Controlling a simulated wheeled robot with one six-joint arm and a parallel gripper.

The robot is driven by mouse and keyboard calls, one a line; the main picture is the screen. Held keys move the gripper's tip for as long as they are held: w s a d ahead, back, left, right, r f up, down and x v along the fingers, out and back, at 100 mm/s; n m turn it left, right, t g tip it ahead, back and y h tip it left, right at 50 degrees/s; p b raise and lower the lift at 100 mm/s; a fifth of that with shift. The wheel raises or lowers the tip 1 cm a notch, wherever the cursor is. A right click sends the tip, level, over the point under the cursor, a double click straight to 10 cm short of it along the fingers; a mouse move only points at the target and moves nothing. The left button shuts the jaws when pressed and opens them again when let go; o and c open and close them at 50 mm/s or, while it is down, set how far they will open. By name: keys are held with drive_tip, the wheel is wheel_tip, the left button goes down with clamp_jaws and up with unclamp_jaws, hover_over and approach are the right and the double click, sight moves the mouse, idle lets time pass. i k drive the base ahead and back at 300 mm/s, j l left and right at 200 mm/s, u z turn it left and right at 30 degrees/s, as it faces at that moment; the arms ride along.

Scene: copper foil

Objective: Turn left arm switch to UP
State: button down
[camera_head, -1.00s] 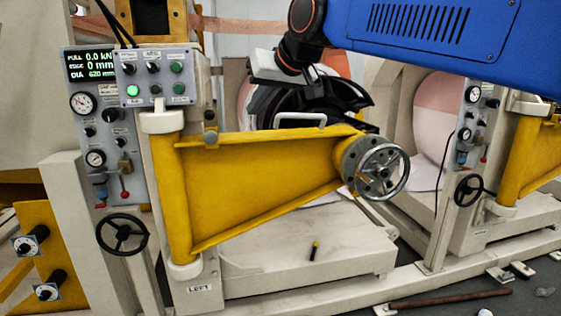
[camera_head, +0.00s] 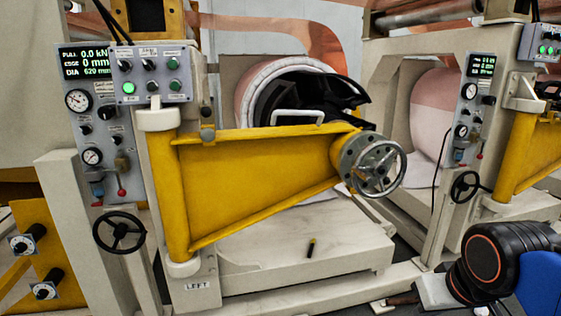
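The grey control box (camera_head: 151,75) of the left machine is at the upper left, with a row of two black knobs and a green button above. A lit green light, another black knob and a green button sit below. Its labels are too small to read, so I cannot tell which knob is the arm switch or its position.
A gauge panel (camera_head: 88,125) with a display stands left of the box, above a black handwheel (camera_head: 119,232). A similar machine with its own panel (camera_head: 468,110) stands at the right. Space before the box looks clear.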

sight(148, 64)
drive_tip(key=i+l+u, duration=0.2)
drive_tip(key=l+u, duration=0.3)
drive_tip(key=i+l+u, duration=0.1)
drive_tip(key=l+u, duration=0.2)
drive_tip(key=u, duration=0.15)
drive_tip(key=l+u, duration=0.5)
drive_tip(key=i, duration=0.05)
